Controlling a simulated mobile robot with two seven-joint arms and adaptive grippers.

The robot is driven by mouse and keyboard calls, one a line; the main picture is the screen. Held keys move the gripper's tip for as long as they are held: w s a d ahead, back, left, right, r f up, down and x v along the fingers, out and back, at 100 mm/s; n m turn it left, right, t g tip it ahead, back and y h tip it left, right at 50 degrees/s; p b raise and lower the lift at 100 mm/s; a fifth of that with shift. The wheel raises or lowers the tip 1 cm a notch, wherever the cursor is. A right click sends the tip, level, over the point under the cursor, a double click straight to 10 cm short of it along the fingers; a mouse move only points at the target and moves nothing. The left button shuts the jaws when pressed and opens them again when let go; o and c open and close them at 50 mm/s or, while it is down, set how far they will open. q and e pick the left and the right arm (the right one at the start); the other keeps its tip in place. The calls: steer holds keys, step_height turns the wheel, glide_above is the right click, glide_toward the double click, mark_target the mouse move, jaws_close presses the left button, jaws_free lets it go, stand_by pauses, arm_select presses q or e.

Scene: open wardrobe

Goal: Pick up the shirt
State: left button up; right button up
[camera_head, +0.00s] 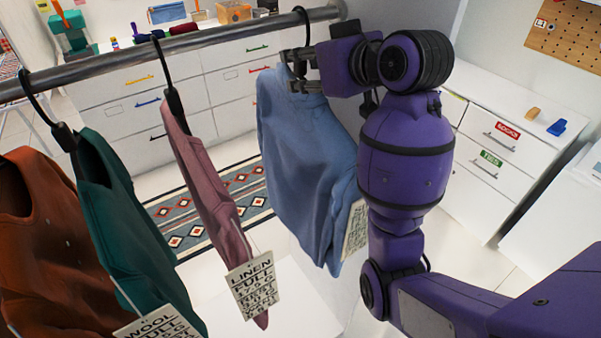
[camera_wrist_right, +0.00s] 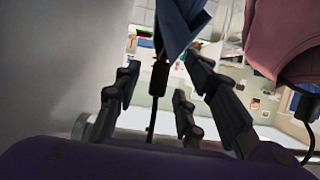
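A blue shirt (camera_head: 308,155) hangs from the rail on a black hanger (camera_head: 302,28), at the right end of the row. A paper tag (camera_head: 355,229) hangs at its lower right side. My right gripper (camera_head: 299,72) is at the shirt's collar, just below the rail. In the right wrist view, its fingers (camera_wrist_right: 161,66) are apart, with the dark hanger neck (camera_wrist_right: 159,78) between them and the blue shirt (camera_wrist_right: 178,24) beyond. I cannot see the fingers pressing on the neck. My left gripper is not in view.
The metal rail (camera_head: 170,50) crosses above the clothes. A pink shirt (camera_head: 205,180), a green shirt (camera_head: 125,235) and a rust shirt (camera_head: 45,245) hang to the left, the pink one nearest. White drawers (camera_head: 225,85) and a patterned rug (camera_head: 205,210) lie behind.

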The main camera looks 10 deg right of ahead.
steer(key=shift+x, duration=1.15)
jaws_close()
steer(key=shift+r, duration=0.1)
